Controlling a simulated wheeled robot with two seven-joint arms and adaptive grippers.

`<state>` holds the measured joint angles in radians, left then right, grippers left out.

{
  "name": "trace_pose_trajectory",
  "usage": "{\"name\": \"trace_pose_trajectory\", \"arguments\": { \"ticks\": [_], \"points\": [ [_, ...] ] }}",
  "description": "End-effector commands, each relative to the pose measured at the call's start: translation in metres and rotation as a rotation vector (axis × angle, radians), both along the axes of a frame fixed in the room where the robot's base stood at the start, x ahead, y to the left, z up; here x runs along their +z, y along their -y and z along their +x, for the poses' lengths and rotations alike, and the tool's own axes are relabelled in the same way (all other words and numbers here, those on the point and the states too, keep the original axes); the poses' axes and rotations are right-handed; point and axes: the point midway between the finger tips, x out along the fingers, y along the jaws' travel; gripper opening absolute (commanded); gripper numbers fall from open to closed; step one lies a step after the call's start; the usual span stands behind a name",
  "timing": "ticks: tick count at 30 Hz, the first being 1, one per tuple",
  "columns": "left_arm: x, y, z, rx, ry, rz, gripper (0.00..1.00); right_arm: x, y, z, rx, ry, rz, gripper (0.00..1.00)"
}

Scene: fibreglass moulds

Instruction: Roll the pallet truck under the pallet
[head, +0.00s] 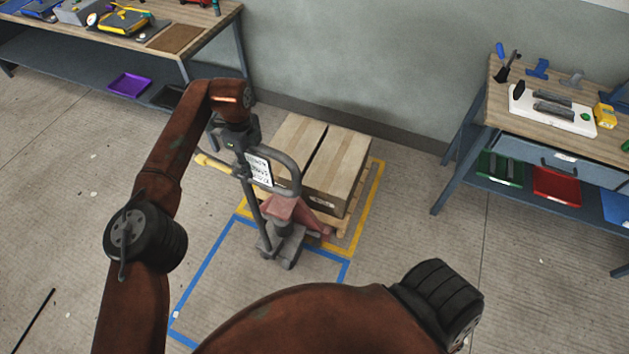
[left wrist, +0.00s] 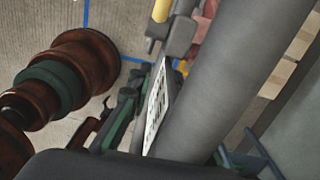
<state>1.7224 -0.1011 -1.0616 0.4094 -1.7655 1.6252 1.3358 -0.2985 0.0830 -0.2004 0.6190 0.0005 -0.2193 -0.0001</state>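The pallet truck (head: 283,243) stands mid-floor, with a grey loop handle (head: 289,178), a white label and a red body. The wooden pallet (head: 357,217) is just behind it, carrying two cardboard boxes (head: 338,170). The truck's red front is at the pallet's near edge; the boxes and truck hide how far the forks reach in. My left gripper (head: 238,143) is at the handle's upper left. In the left wrist view the grey handle bar (left wrist: 230,75) runs between its fingers, which look closed around it; contact is partly hidden. My right gripper is out of view.
Yellow tape (head: 376,190) outlines the pallet's spot; blue tape (head: 203,272) marks floor in front. A workbench (head: 190,45) stands at the upper left, another (head: 480,120) at the right. The wall (head: 370,65) is close behind the pallet. Floor to the left is mostly clear.

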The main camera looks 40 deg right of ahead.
Motion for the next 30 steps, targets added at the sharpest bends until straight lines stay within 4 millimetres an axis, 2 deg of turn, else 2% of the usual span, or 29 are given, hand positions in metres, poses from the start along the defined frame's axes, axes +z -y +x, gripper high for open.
{"name": "trace_pose_trajectory", "arguments": {
  "ticks": [3,14,24,30],
  "points": [
    [0.0,0.004,-0.004,-0.009,-0.004,-0.002,0.26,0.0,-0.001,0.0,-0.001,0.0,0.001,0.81],
    [0.006,0.005,-0.005,-0.012,-0.003,-0.004,0.26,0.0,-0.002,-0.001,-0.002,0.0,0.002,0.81],
    [0.055,0.006,-0.005,-0.011,-0.002,-0.003,0.26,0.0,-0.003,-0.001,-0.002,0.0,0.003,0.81],
    [0.075,0.006,-0.005,-0.01,-0.002,-0.002,0.26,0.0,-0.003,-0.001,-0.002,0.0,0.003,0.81]
  ]
}}
